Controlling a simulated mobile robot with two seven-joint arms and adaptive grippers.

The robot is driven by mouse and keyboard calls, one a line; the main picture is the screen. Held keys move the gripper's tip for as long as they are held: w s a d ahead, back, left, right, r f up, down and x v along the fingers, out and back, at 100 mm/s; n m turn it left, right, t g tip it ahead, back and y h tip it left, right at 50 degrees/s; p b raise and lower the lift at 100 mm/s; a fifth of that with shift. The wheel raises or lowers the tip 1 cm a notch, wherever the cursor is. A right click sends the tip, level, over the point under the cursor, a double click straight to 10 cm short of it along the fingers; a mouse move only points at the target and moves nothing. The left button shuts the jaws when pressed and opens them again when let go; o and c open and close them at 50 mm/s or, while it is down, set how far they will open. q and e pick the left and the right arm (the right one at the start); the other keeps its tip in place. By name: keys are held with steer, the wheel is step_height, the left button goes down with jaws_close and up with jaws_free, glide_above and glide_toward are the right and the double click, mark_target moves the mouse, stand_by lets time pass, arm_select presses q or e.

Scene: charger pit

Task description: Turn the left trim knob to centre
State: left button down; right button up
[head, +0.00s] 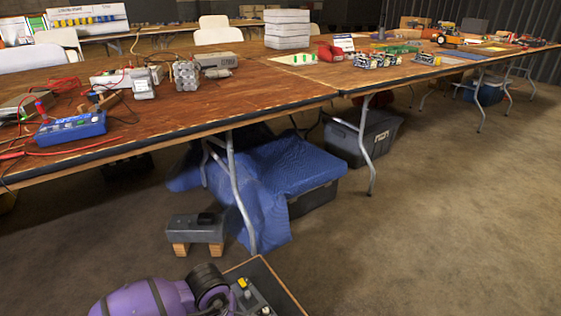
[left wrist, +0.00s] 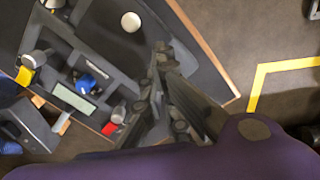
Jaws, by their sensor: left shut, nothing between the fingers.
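A dark control panel (left wrist: 205,68) with a wooden edge fills much of the left wrist view. It carries a blue knob (left wrist: 88,83), a red control (left wrist: 110,128), a yellow-marked control (left wrist: 26,76) and a white round knob (left wrist: 131,22). I cannot tell which is the left trim knob or where it points. My left gripper (left wrist: 163,58) is shut and empty over the panel, to the right of the coloured controls. In the head view the panel (head: 283,284) shows at the bottom edge beside my purple left arm. My right gripper is not in view.
A small pale display (left wrist: 75,97) lies between the controls. Yellow floor tape (left wrist: 285,64) runs right of the panel. Long wooden tables (head: 270,92) with electrical gear stand beyond. A grey box on wood blocks (head: 196,229) and a blue-covered bin (head: 290,165) sit on the floor.

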arm_select(q)
steer(key=shift+s+a+f, duration=0.15)
steer(key=shift+a+f, duration=0.1)
steer(key=shift+f, duration=0.2)
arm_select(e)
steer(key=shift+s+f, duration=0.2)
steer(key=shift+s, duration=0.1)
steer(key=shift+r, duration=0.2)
arm_select(q)
steer(key=shift+w+r+p, duration=0.1)
steer(key=shift+w+p, duration=0.2)
steer(key=shift+p, duration=0.1)
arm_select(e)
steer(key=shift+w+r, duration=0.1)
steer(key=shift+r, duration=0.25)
arm_select(q)
steer(key=shift+w+a, duration=0.1)
steer(key=shift+d, duration=0.4)
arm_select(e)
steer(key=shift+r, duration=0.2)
